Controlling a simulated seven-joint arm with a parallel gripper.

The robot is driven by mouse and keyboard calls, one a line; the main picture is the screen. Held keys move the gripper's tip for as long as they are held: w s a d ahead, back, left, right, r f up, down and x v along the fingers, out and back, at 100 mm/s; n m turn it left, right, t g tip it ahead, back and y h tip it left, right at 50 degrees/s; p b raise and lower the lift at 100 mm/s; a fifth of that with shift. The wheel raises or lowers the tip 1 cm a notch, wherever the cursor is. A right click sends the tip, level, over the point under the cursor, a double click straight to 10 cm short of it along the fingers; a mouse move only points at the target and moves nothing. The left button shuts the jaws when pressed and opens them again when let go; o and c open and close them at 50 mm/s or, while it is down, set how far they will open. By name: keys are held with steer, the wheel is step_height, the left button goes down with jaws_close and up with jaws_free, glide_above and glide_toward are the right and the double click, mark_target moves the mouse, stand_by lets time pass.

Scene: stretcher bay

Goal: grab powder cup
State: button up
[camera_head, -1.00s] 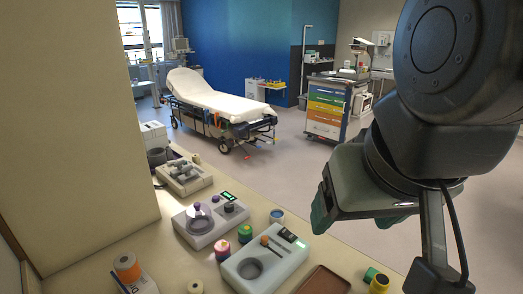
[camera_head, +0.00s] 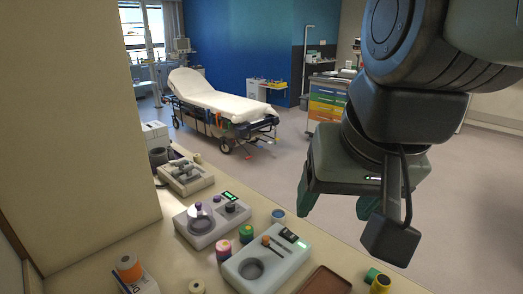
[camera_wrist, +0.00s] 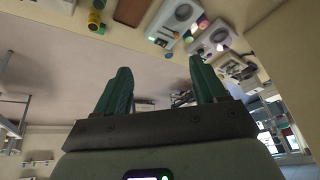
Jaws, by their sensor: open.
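Several small colored cups or jars stand on the counter, and I cannot tell which is the powder cup. A pink and orange one (camera_head: 223,251) and a green and yellow one (camera_head: 246,233) stand between two devices. A blue-rimmed one (camera_head: 278,216) is behind the nearer device. A yellow and green pair (camera_head: 376,280) is at the front right. It also shows at the top of the wrist view (camera_wrist: 96,18). My gripper (camera_head: 337,205) is open and empty, above and to the right of the counter. Its two green fingers show apart in the wrist view (camera_wrist: 160,72).
A white device with a round well (camera_head: 285,265) and another (camera_head: 190,226) stand on the counter (camera_head: 160,245). A brown tray (camera_head: 325,281) lies at the front edge. An orange-topped container (camera_head: 129,267) is at the left, near the wall. A stretcher (camera_head: 215,98) is beyond.

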steer(key=w+a+f+m+g+y, duration=0.1)
steer(key=w+f+m+y, duration=0.15)
steer(key=w, duration=0.65)
steer(key=w+a+f+m+g+y, duration=0.1)
steer(key=w+f+m, duration=0.3)
steer(key=w, duration=0.5)
steer(key=w+a+f+m+g+y, duration=0.1)
steer(key=w+f+m+y, duration=0.15)
steer(key=w, duration=0.65)
steer(key=w+d+f+m+t+y, duration=0.1)
steer(key=w+d+f+m+y, duration=0.15)
steer(key=w+f, duration=0.35)
steer(key=w+d+f+m+y, duration=0.1)
steer(key=w+f+m, duration=0.35)
steer(key=f, duration=0.35)
steer(key=m+t+y, duration=0.1)
steer(key=m+t, duration=0.3)
steer(key=m, duration=0.3)
glide_toward(272, 215)
steer(key=d, duration=0.2)
steer(key=s+d, duration=0.1)
steer(key=shift+r, duration=0.4)
steer(key=shift+w+a+f+m+y, duration=0.1)
steer(key=shift+a+f+m+y, duration=0.05)
steer(key=shift+f+m+y, duration=0.2)
steer(key=x, duration=1)
steer(key=shift+a+f, duration=0.1)
steer(key=shift+f, duration=0.05)
steer(key=c, duration=0.7)
